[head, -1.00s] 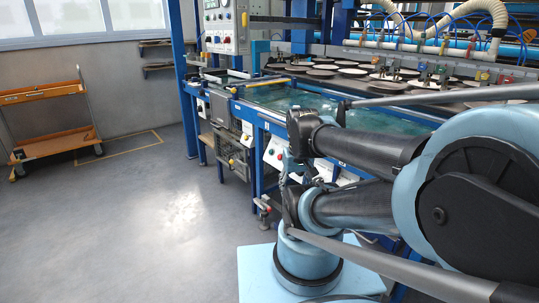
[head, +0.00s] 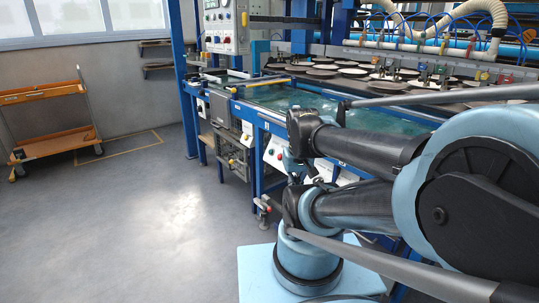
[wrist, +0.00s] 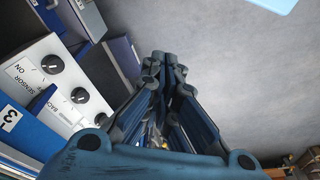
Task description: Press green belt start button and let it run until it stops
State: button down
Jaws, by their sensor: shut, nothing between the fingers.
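The green-tinted belt (head: 282,97) runs along the blue-framed machine in the head view. I cannot make out a green start button in either view. A white control box (head: 273,153) is on the machine's near side, close to my arm. In the wrist view, white control panels (wrist: 40,62) with black knobs and the words "SENSOR" and "ON" lie left of my gripper (wrist: 165,58). My gripper is shut and empty, its fingertips apart from the knobs and over grey floor in the picture. In the head view my arm largely hides it.
A large control cabinet (head: 226,27) stands at the back. Plates (head: 385,76) lie on the upper conveyor. An orange trolley (head: 50,127) stands at the left. The floor between is clear.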

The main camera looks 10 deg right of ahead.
aim_at(271, 152)
dwell(0.7)
jog(key=w+a+r+m+t, duration=0.1)
jog(key=w+r+m+t, duration=0.1)
jog(key=w, duration=1.1)
jog(key=w+a+r+m+t, duration=0.1)
jog(key=w+r+m, duration=0.15)
jog(key=w, duration=1.05)
jog(key=w+a+f+m+t, duration=0.1)
jog(key=w+a+f, duration=0.1)
jog(key=w+f, duration=0.2)
jog(key=w+a+f+m+t, duration=0.1)
jog(key=w+f, duration=0.4)
jog(key=w, duration=0.6)
jog(key=w+a+f+m, duration=0.3)
jog(key=w+a+f, duration=0.1)
jog(key=w, duration=0.4)
jog(key=shift+w+a+f+t+h, duration=0.15)
jog(key=shift+a+f+t+h, duration=0.15)
jog(key=shift+a+t, duration=0.1)
jog(key=shift+d, duration=0.1)
jog(key=w+d+f, duration=0.3)
jog(key=d+f, duration=0.1)
jog(key=d, duration=0.2)
jog(key=shift+w+d+f, duration=0.15)
jog(key=shift+w+d, duration=0.05)
jog(key=shift+w, duration=0.2)
